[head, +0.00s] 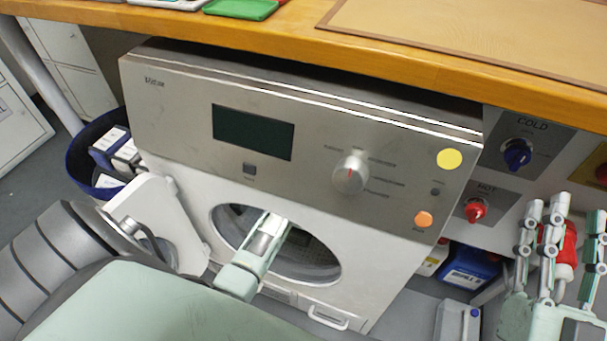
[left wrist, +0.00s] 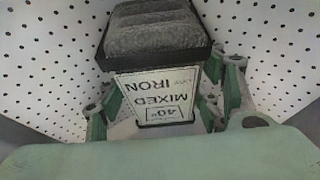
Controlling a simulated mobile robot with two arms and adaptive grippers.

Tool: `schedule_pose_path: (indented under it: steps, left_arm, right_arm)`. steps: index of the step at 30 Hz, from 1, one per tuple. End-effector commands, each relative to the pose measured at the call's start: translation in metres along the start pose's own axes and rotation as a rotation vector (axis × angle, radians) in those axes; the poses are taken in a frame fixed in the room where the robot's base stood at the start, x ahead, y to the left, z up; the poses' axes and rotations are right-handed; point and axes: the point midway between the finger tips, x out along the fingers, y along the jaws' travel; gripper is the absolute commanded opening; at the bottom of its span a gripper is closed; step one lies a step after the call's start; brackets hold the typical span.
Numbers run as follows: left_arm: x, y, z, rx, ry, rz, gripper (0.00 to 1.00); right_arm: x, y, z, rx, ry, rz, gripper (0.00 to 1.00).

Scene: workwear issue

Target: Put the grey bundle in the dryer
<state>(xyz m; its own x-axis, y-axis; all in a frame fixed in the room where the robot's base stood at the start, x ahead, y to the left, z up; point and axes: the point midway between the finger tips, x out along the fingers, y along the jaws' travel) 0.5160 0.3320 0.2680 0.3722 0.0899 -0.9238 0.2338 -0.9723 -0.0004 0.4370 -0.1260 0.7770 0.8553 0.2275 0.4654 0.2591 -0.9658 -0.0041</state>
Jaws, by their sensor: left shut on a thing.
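The dryer (head: 310,160) has a round front opening, and its white door (head: 150,215) stands open to the left. My left gripper (head: 265,240) reaches into the opening; its tips and the bundle are hard to make out there. In the left wrist view the grey bundle (left wrist: 155,30) is a folded fuzzy cloth with a dark edge and a label reading "MIXED IRON 40". My left gripper (left wrist: 165,100) is shut on it, with white perforated drum walls (left wrist: 275,40) around. My right gripper (head: 565,230) is at the lower right, fingers up and apart.
A wooden counter (head: 400,60) overhangs the dryer. Blue (head: 517,154) and red (head: 475,210) valve knobs are on the right. A dark blue bin (head: 82,170) stands on the left. A red and white item (head: 568,245) shows behind my right fingers.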

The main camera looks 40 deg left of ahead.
Motion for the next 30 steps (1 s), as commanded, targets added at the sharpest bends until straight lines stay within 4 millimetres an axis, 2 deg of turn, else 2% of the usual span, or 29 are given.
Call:
schedule_pose_path:
  steps: [22, 23, 28, 30]
  left_arm:
    - [0.011, 0.0, 0.003, 0.0, 0.004, 0.0, 0.25]
    - [0.011, 0.0, 0.004, 0.0, 0.002, 0.0, 0.63]
    - [0.011, 0.0, 0.004, 0.0, 0.002, 0.0, 0.78]
    - [0.011, 0.0, 0.004, 0.0, 0.002, 0.0, 0.79]
  right_arm:
    - [-0.001, -0.001, -0.009, 0.003, 0.049, -0.002, 0.4]
    - [-0.001, -0.001, -0.009, 0.003, 0.049, -0.002, 0.4]
    - [-0.001, -0.001, -0.009, 0.003, 0.049, -0.002, 0.4]
    - [0.0, -0.001, -0.009, 0.003, 0.049, -0.002, 0.4]
